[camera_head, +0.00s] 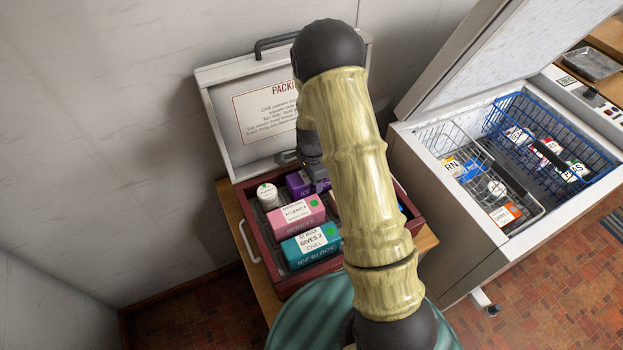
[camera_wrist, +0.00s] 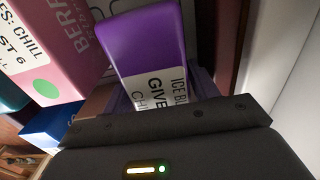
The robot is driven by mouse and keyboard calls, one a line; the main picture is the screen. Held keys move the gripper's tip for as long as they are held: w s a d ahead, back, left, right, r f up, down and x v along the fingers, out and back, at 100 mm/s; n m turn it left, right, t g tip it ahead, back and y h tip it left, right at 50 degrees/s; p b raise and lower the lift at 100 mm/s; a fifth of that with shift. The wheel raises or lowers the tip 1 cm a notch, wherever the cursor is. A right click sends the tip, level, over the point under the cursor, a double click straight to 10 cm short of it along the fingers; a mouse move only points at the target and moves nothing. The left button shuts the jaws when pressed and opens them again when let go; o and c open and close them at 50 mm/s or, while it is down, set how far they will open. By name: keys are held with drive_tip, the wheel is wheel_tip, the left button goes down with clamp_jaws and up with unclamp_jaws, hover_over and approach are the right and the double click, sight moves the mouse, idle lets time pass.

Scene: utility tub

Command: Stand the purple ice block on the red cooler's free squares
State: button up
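The red cooler (camera_head: 279,277) stands open with its pale lid raised behind it. The purple ice block (camera_head: 297,188) is at the back of the cooler's inside, just below my gripper (camera_head: 315,172). In the wrist view the purple block (camera_wrist: 147,42) rises directly in front of the gripper's dark body, its white label facing the camera. My fingertips are hidden, so I cannot tell whether they grip the block. In the cooler a pink box (camera_head: 298,215), a teal ice block (camera_head: 311,246) and a white-capped bottle (camera_head: 268,196) stand close by. My arm hides the cooler's right part.
A blue item (camera_head: 402,208) shows at the cooler's right side. To the right is an open white chest freezer (camera_head: 424,205) with a wire basket (camera_head: 530,213) and a blue basket (camera_head: 604,160) holding packages. The raised lid bounds the cooler's back.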

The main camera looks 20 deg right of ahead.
wheel_tip(320, 180, up, 12)
drive_tip(key=shift+r, duration=0.15)
idle(0.6)
idle(0.4)
drive_tip(key=s+r+n+t, duration=0.1)
drive_tip(key=s+r+n, duration=0.2)
drive_tip(key=s+n, duration=0.5)
drive_tip(key=s+r+n+t, duration=0.1)
drive_tip(key=s+r+n, duration=0.3)
drive_tip(key=s+n, duration=0.3)
drive_tip(key=shift+s+r+n+t, duration=0.3)
drive_tip(key=shift+s+n, duration=0.1)
drive_tip(key=shift+s, duration=0.75)
drive_tip(key=shift+c, duration=0.2)
